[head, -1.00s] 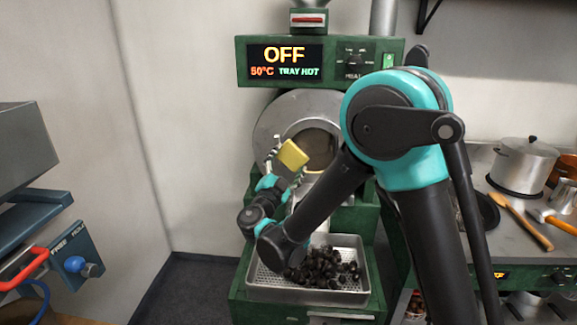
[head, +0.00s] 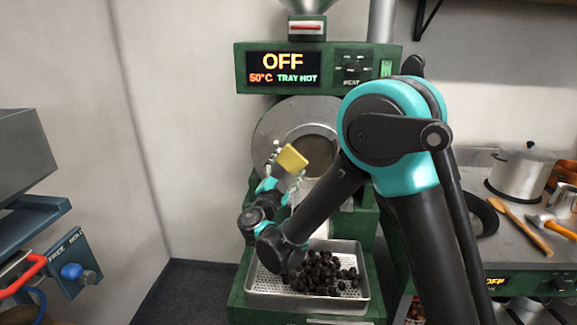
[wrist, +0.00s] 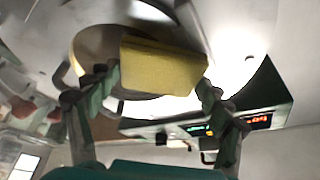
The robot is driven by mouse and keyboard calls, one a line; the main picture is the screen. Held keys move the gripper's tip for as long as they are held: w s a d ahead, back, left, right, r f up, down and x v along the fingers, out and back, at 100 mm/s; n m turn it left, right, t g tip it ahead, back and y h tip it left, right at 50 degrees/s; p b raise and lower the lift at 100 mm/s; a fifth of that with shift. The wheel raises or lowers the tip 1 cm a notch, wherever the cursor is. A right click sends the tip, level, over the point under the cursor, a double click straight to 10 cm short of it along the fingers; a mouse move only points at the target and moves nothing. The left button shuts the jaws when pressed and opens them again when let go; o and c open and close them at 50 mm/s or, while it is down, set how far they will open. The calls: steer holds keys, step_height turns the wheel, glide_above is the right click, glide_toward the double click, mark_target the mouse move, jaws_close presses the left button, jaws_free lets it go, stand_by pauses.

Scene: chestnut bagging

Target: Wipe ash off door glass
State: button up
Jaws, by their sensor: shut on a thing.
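A yellow sponge (head: 292,158) is in my gripper (head: 283,169), in front of the roaster's round door. The wrist view shows the sponge (wrist: 162,68) between the two fingers of my gripper (wrist: 155,85), which are shut on it. The door glass (head: 322,146) is a dim brownish disc inside a wide metal ring (head: 275,122). The sponge overlaps the lower left of the glass and ring in the head view. In the wrist view it covers part of the glass (wrist: 93,48). I cannot tell whether it touches the glass, and no ash is clearly visible.
The roaster's display (head: 284,67) reads OFF, 50°C, TRAY HOT. Below the door, a metal tray (head: 258,292) holds dark chestnuts, with my arm above it. A counter with a pot (head: 521,172) stands at right. A blue-grey machine (head: 58,262) is at left.

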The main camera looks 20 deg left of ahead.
steer(key=shift+w+a, duration=0.15)
steer(key=shift+w, duration=0.5)
steer(key=w+d, duration=0.1)
steer(key=d, duration=0.6)
steer(key=shift+w, duration=0.25)
stand_by(0.6)
steer(key=shift+a, duration=0.15)
steer(key=shift+s+a, duration=0.25)
steer(key=shift+a, duration=0.9)
steer(key=shift+s+a, duration=0.2)
steer(key=shift+a, duration=0.9)
steer(key=shift+s+a, duration=0.25)
steer(key=shift+a, duration=0.9)
steer(key=shift+s, duration=0.15)
